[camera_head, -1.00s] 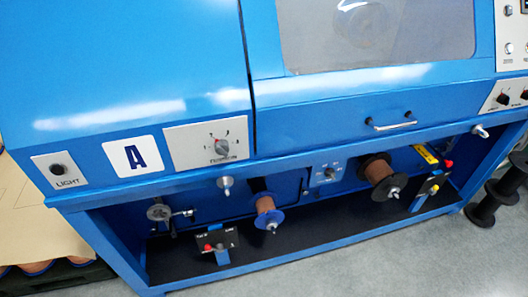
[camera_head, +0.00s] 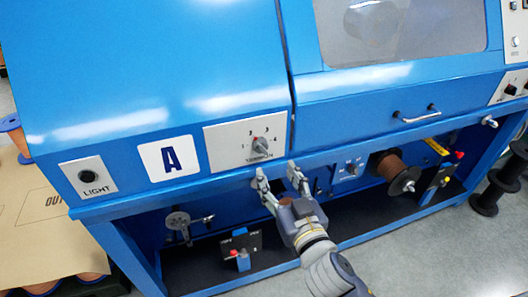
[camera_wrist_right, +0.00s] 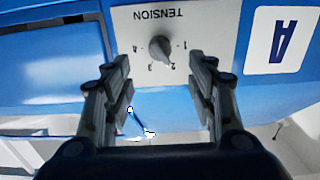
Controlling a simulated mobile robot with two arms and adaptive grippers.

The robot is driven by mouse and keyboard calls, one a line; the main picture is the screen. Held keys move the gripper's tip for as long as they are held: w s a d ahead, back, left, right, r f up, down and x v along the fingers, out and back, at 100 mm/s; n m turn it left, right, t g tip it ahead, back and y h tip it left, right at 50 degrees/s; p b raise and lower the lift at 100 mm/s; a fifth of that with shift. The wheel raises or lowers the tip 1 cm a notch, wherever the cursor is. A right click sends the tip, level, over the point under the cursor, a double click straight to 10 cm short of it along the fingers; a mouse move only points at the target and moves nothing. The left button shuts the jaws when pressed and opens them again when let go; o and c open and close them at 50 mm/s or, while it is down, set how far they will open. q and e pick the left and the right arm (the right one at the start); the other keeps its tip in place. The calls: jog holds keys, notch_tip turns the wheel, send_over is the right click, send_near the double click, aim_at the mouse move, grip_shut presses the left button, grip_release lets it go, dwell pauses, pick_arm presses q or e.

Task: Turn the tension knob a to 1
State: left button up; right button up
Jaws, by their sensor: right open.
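The tension knob (camera_head: 262,146) is a small grey knob on a white panel (camera_head: 220,140) right of the letter A plate. The panel's dial has marks 1 to 4. In the right wrist view the knob (camera_wrist_right: 160,48) shows upside down, and its narrow end appears to point toward the 2. My right gripper (camera_head: 279,177) is in front of the machine, just below the panel. Its fingers are apart with nothing between them; in the wrist view (camera_wrist_right: 158,78) the knob lies beyond the gap, not touched. My left gripper is not in view.
The letter A plate (camera_head: 172,157) and a LIGHT switch panel (camera_head: 90,181) sit left of the knob. Below the front ledge are a copper spool (camera_head: 393,172) and a small black box with a red knob (camera_head: 242,250). The sloped blue front above the panel is clear.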

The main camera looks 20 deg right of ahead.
aim_at(264, 152)
jog(key=w, duration=1)
jog(key=shift+a+p, duration=0.15)
jog(key=shift+p, duration=0.15)
jog(key=c, duration=1)
